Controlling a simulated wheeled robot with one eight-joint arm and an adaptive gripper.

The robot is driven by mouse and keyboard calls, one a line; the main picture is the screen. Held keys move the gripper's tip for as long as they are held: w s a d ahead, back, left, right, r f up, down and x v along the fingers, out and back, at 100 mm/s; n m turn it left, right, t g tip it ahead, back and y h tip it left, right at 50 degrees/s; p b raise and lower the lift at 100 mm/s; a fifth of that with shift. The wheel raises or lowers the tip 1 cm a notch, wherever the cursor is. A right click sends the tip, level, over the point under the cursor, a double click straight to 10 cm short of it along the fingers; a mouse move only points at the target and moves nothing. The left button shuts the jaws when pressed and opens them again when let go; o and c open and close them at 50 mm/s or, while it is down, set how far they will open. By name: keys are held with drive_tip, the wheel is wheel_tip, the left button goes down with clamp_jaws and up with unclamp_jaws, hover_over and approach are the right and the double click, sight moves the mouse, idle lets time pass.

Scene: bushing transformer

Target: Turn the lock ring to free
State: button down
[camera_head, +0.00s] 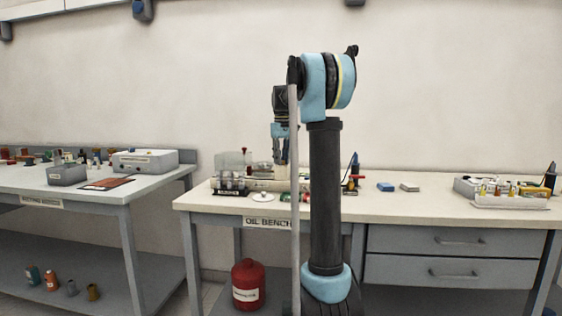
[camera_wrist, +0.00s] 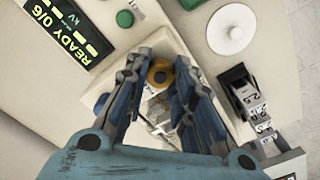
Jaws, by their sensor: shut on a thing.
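In the wrist view, a round yellow-orange ring (camera_wrist: 160,73) with a dark rim and a pale centre lies between the tips of my gripper (camera_wrist: 158,78). It looks like the lock ring. The blue and dark fingers are shut on it from both sides. Below it, between the fingers, a pale and metallic part shows, partly hidden by them. In the head view, my gripper (camera_head: 281,160) points down over the oil bench, and the ring is too small to make out there.
A display reading "READY 0/6" (camera_wrist: 66,30) is at upper left in the wrist view. A white round lid (camera_wrist: 231,28) and a green button (camera_wrist: 125,18) are near the top. A black-and-white numbered block (camera_wrist: 247,98) stands right. The oil bench (camera_head: 395,208) has clear room toward its front.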

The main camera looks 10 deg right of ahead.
drive_tip(key=shift+w+n, duration=0.15)
drive_tip(key=shift+n, duration=0.35)
drive_tip(key=c, duration=1.3)
unclamp_jaws()
drive_tip(key=shift+c, duration=0.2)
wheel_tip(320, 180, up, 12)
drive_tip(key=shift+a+f, duration=0.1)
